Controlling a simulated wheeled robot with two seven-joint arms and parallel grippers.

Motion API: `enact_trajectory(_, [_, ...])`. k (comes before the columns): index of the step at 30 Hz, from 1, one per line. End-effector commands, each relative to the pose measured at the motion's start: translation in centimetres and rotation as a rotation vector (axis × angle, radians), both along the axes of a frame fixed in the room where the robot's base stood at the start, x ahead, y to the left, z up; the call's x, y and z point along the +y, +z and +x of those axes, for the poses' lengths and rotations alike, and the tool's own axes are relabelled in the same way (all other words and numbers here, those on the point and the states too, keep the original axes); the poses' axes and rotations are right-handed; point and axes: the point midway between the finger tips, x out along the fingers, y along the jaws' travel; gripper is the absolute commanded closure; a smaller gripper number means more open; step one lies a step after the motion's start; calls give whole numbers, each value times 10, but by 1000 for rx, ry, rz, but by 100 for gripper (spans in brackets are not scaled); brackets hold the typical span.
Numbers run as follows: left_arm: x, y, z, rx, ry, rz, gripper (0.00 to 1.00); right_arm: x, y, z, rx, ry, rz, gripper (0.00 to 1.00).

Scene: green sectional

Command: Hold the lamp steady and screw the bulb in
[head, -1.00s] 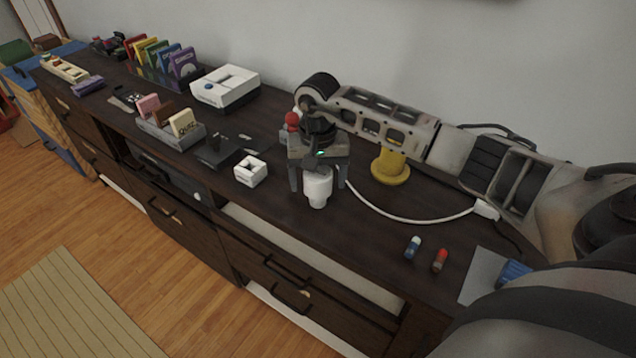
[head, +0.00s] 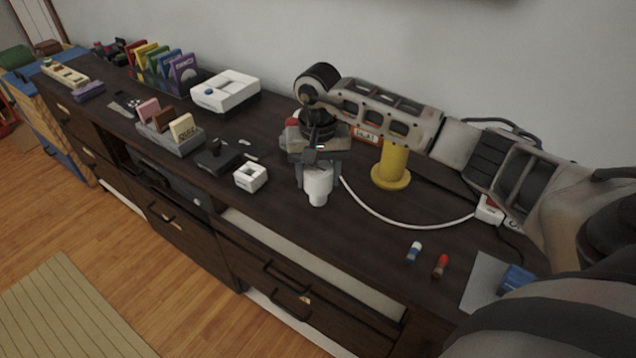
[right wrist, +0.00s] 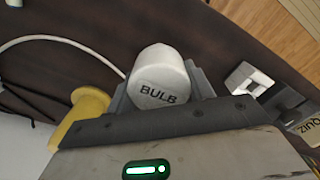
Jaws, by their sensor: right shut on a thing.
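The white bulb (head: 317,188) is between the fingers of my right gripper (head: 318,178), which points down over the dresser top. In the right wrist view the bulb (right wrist: 158,88), marked "BULB", sits between both fingers, and the gripper is shut on it. I cannot tell whether the bulb still touches the dresser top. A yellow post on a round foot (head: 391,170), perhaps the lamp, stands right of the gripper, apart from it. My right arm hides its top. It shows partly in the right wrist view (right wrist: 82,115). My left gripper is not in view.
A white cable (head: 405,219) curves from behind the gripper to a white block (head: 488,209). A small white square holder (head: 250,176) stands left of the bulb. Two small capsules (head: 415,252) (head: 440,265) lie near the front edge. A card rack (head: 171,137) stands further left.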

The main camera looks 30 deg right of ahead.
Motion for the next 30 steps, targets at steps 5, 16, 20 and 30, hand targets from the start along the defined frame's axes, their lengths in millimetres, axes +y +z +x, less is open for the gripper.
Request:
enact_trajectory(5, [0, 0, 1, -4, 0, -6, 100, 10, 42, -26, -8, 5, -2, 70])
enact_trajectory(16, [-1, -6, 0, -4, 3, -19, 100, 43, 93, -102, -4, 4, 0, 70])
enact_trajectory(20, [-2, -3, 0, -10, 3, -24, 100, 49, 101, -118, -2, 2, 0, 70])
enact_trajectory(30, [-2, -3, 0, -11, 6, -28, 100, 54, 106, -130, 0, -1, 0, 70])
